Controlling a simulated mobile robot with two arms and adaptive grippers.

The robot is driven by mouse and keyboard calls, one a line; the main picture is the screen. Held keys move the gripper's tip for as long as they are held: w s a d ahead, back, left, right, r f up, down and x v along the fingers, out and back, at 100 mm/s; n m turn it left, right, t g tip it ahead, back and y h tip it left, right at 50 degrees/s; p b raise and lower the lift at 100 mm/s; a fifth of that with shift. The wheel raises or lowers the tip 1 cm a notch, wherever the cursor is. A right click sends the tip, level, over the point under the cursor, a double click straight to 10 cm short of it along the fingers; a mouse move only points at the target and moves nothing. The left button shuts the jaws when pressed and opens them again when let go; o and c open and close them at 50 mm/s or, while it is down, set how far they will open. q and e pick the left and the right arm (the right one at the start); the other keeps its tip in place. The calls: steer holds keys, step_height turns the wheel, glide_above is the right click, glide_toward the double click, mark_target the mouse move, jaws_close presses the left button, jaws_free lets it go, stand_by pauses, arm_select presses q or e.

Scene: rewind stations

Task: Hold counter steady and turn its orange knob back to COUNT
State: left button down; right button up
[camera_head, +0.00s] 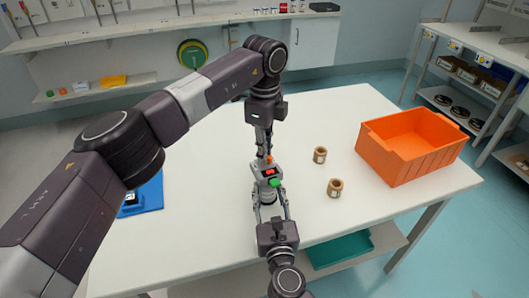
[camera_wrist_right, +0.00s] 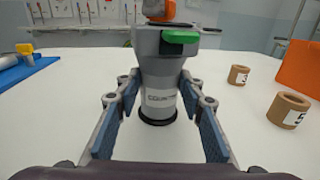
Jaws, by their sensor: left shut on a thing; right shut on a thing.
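The grey counter (camera_head: 267,184) stands upright on the white table, with a red display (camera_head: 269,171) and a green part (camera_head: 275,183). Its orange knob (camera_head: 269,159) is on top. My left gripper (camera_head: 267,150) comes down from above and is shut on the knob, hiding much of it. My right gripper (camera_head: 270,203) is shut around the counter's body from the near side. In the right wrist view the counter (camera_wrist_right: 158,72) stands between the fingers, with a pale lettered band low on it. The knob's setting is not readable.
Two brown rolls (camera_head: 320,155) (camera_head: 335,187) stand right of the counter. An orange bin (camera_head: 405,155) is at the table's right. A blue mat (camera_head: 152,192) with a small device lies at the left, partly behind my left arm. The table between is clear.

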arm_select(q)
steer(key=m, duration=0.5)
steer(key=shift+m, duration=0.3)
steer(key=m, duration=0.5)
steer(key=shift+m, duration=0.3)
steer(key=m, duration=0.6)
steer(key=shift+m, duration=0.4)
arm_select(e)
steer(key=shift+f, duration=0.1)
arm_select(q)
steer(key=c, duration=2)
jaws_free()
steer(key=shift+r, duration=0.1)
